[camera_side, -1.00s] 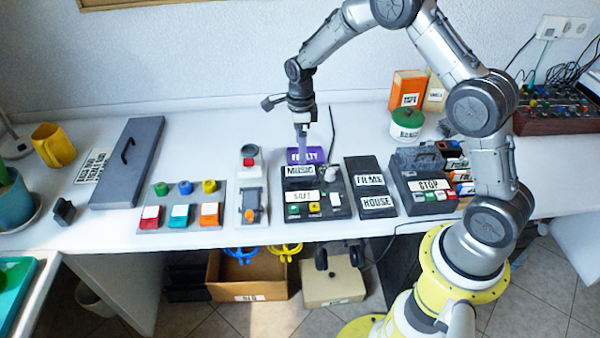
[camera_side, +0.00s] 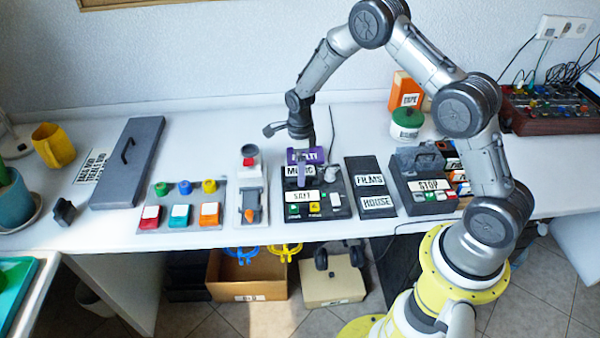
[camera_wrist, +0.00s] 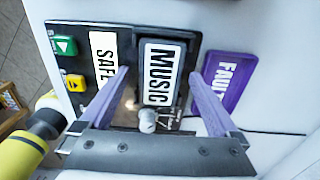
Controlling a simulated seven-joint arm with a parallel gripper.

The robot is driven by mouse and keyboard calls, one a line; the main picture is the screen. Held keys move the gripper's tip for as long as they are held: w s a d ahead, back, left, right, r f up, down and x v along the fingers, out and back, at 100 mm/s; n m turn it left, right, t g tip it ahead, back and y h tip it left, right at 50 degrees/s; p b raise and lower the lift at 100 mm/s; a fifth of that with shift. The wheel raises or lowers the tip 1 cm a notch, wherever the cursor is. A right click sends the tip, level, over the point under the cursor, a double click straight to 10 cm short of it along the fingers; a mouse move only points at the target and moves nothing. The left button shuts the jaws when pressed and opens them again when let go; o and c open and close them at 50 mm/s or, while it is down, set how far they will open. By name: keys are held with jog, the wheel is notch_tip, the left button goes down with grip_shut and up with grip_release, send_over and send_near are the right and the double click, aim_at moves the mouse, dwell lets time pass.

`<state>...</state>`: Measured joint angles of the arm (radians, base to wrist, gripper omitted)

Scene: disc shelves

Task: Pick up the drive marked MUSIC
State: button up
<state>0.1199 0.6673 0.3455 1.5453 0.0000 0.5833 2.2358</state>
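The drive marked MUSIC (camera_wrist: 162,72) is a dark block with a white label in a black panel. In the side view its label (camera_side: 291,171) is partly covered by my gripper (camera_side: 303,168). In the wrist view the two purple fingers of my gripper (camera_wrist: 160,82) are spread apart, one on each side of the drive. I cannot tell whether they touch it or how far above it they are. The SAFE label (camera_wrist: 103,62) lies to its left and the purple FAULTY piece (camera_wrist: 229,82) to its right.
A silver knob (camera_wrist: 147,121) stands close to the MUSIC drive. Open white table lies behind the panels.

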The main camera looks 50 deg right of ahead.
jog(key=c, duration=1.4)
grip_shut()
jog(key=shift+r, duration=0.15)
